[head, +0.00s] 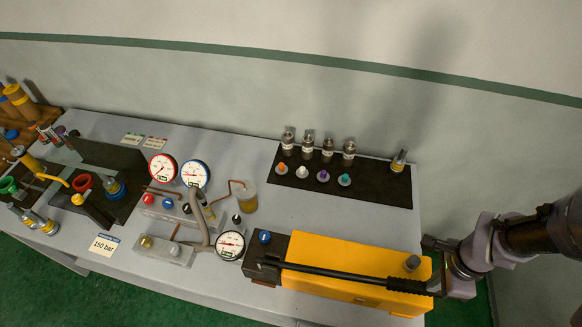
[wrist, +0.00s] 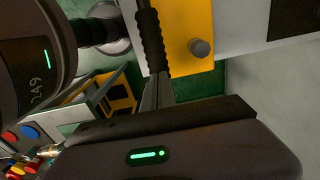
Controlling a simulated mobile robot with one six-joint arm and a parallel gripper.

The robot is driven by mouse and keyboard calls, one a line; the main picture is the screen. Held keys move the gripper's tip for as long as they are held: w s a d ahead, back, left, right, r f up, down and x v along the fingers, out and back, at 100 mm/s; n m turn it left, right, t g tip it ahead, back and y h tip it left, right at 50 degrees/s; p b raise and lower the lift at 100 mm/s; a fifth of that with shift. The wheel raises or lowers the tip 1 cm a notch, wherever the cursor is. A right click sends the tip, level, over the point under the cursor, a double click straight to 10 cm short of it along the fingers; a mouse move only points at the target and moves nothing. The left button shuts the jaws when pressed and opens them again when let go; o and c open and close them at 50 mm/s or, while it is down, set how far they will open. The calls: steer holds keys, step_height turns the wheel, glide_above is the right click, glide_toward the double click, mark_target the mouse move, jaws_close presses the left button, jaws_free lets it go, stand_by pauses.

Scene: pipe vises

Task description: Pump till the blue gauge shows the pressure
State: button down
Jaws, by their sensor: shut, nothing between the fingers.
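The blue-rimmed gauge (head: 195,174) stands mid-table, right of a red-rimmed gauge (head: 162,168); its needle is too small to read. The yellow hand pump (head: 340,262) lies at the front right, with a long black handle (head: 350,276) low along its top. The pump also shows in the wrist view (wrist: 190,30). My gripper (head: 438,287) is at the handle's right end, shut with nothing between its fingers. In the wrist view, the shut fingertips (wrist: 155,82) are by the handle's ribbed grip (wrist: 151,42); I cannot tell whether they touch.
A card reading 150 bar (head: 104,244) lies at the front left. A black-rimmed gauge (head: 230,245) is beside the pump. A valve block with red, blue and black knobs (head: 168,203) and bent pipes stands below the coloured gauges. A dark mat (head: 385,190) holds several fittings behind the pump.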

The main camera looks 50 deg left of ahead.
mark_target(427, 293)
steer(key=shift+w+d+f+b, duration=0.15)
steer(key=shift+f+b, duration=0.35)
steer(key=shift+f, duration=0.3)
steer(key=f+b, duration=0.4)
steer(key=b, duration=0.1)
steer(key=shift+d+f, duration=0.25)
steer(key=shift+f, duration=0.15)
steer(key=shift+r, duration=0.1)
steer(key=r+p, duration=0.1)
steer(key=r, duration=0.1)
steer(key=r+p, duration=0.2)
steer(key=r, duration=0.1)
steer(key=r+p, duration=0.2)
steer(key=shift+s+a+r, duration=0.15)
steer(key=shift+s+a, duration=0.05)
steer(key=shift+a, duration=0.1)
step_height(427, 293, up, 8)
steer(key=a+p, duration=0.2)
steer(key=p, duration=0.3)
steer(key=shift+s, duration=0.45)
